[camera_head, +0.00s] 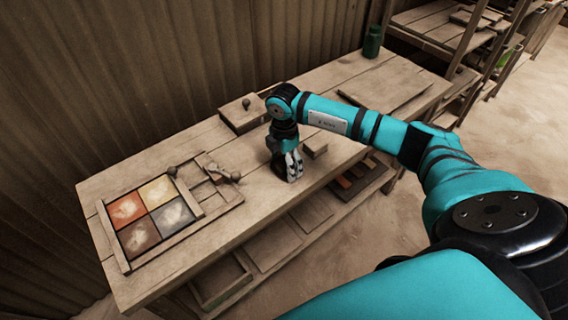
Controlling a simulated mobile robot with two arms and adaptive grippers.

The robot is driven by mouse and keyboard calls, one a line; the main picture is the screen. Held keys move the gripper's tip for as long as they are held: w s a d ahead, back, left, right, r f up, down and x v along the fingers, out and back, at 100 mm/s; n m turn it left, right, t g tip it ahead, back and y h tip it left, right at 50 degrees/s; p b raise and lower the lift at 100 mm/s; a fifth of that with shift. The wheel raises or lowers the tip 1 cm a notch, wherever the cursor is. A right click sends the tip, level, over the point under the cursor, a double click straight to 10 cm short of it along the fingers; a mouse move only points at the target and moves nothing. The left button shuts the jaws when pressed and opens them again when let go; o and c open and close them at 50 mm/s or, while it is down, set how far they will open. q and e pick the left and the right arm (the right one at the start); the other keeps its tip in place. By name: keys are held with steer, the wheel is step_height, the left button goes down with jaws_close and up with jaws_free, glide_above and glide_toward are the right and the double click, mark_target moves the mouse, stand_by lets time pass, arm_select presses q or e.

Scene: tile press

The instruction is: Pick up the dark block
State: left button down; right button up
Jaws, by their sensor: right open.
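My right gripper (291,166) points down over the middle of the wooden workbench (245,208), with its fingers close to the top. It looks empty. A small brown block (316,147) with a darker front side lies on the bench just right of the gripper, partly hidden behind it. I cannot tell if the gripper touches it. No other clearly dark block shows on the bench top. My left gripper is not in view.
A wooden frame (110,236) with four coloured tiles and a knobbed lever (222,172) fills the bench's left end. A knobbed wooden box (240,113) stands at the back edge. A green bottle (372,42) stands at the far right corner. A lower shelf holds trays.

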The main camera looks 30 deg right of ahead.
steer(key=c, duration=1.3)
steer(key=shift+o, duration=0.2)
steer(key=shift+r+b, duration=0.3)
steer(key=shift+r, duration=0.45)
steer(key=shift+s+r+b, duration=0.2)
steer(key=shift+r+b, duration=0.15)
steer(key=shift+r, duration=0.6)
steer(key=s+r+b, duration=0.1)
steer(key=s+b, duration=0.2)
steer(key=s, duration=1.2)
steer(key=shift+s+d+r, duration=0.3)
steer(key=shift+s+d, duration=0.05)
steer(key=shift+d, duration=0.1)
